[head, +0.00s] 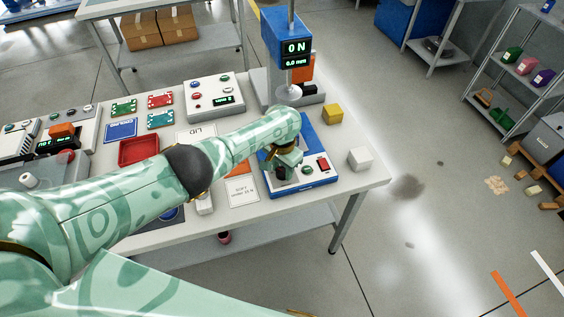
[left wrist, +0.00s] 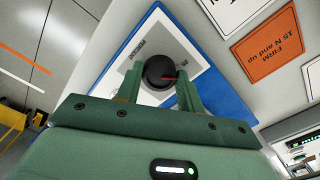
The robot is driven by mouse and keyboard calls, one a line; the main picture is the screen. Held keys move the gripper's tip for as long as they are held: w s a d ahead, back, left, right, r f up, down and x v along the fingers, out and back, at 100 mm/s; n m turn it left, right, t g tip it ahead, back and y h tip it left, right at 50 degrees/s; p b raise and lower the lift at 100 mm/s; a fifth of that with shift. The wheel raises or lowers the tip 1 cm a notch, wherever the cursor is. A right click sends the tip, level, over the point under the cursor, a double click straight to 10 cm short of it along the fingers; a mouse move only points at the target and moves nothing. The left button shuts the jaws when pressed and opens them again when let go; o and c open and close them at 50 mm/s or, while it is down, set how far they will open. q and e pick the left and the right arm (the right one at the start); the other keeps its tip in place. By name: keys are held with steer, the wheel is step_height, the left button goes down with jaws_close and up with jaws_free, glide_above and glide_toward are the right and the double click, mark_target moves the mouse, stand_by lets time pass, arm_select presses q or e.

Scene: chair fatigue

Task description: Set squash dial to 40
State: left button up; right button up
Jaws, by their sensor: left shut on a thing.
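In the head view the blue base (head: 318,178) stands near the table's right front corner, and my arm hides most of the dial. My left gripper (left wrist: 160,85) is shut on the knob, one green finger on each side. It also shows in the head view (head: 283,168), pointing down over the panel. The dial's scale is too small to read. My right gripper is not in view.
A blue press (head: 286,38) reading "0 N" and "0.0 mm" stands behind the dial. A yellow cube (head: 332,114) and a white cube (head: 360,158) sit to the right. A red tray (head: 138,151) and a white control box (head: 213,96) are to the left.

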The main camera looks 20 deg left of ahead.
mark_target(283, 171)
arm_select(q)
steer(key=m, duration=0.3)
steer(key=shift+m, duration=2.6)
steer(key=o, duration=1)
step_height(283, 171, up, 16)
steer(key=p, duration=1)
steer(key=shift+r, duration=0.15)
